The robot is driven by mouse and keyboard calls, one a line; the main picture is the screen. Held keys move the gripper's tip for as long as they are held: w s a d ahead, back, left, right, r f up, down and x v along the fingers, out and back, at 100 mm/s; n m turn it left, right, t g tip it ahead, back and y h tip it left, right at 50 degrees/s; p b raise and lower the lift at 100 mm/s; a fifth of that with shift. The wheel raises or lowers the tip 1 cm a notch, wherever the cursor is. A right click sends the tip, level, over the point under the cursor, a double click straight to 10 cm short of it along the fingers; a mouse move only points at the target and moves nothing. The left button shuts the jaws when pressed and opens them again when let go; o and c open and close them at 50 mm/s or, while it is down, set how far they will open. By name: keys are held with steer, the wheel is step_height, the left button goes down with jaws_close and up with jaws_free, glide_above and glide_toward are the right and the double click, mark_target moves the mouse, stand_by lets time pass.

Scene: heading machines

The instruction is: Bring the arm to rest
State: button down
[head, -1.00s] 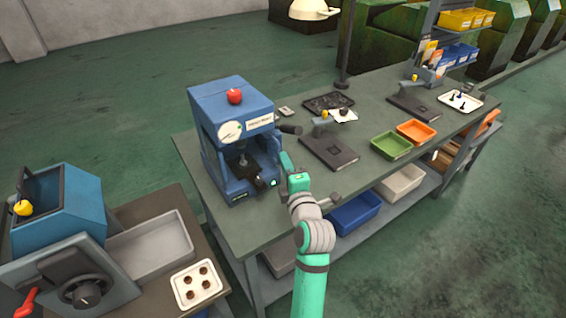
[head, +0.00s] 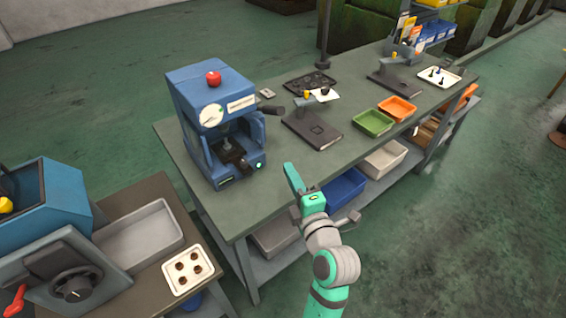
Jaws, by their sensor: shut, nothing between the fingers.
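My gripper (head: 288,167) is at the end of my teal and grey arm, shut and empty. In the picture it lies at the bench's front edge, to the right of the blue press (head: 195,95) and apart from it. The press stands upright on the workbench (head: 245,207), with a round dial, a red knob-like object (head: 213,78) on top and a small green light low at its front. My arm hides part of the bench edge and the lower shelf.
Beside the gripper, a black plate (head: 313,130) lies on the bench; green (head: 372,123) and orange (head: 397,108) trays stand farther right. A blue bin (head: 345,187) sits on the shelf below. At left are another blue machine (head: 52,200) and a white tray (head: 187,270) with several brown parts.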

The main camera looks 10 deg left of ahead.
steer(key=s+d+f+m+t+h, duration=0.1)
steer(key=s+d+f+m+h, duration=0.25)
steer(key=s+f+m, duration=0.5)
steer(key=s+d+f+m+h, duration=0.35)
steer(key=s+f+m, duration=0.4)
steer(key=f, duration=0.25)
steer(key=s+d+m+h, duration=0.2)
steer(key=s+m, duration=0.6)
steer(key=s, duration=1.4)
steer(key=shift+d+f+g, duration=0.2)
steer(key=shift+f+g, duration=0.1)
steer(key=shift+f, duration=0.05)
steer(key=c, duration=2.5)
jaws_free()
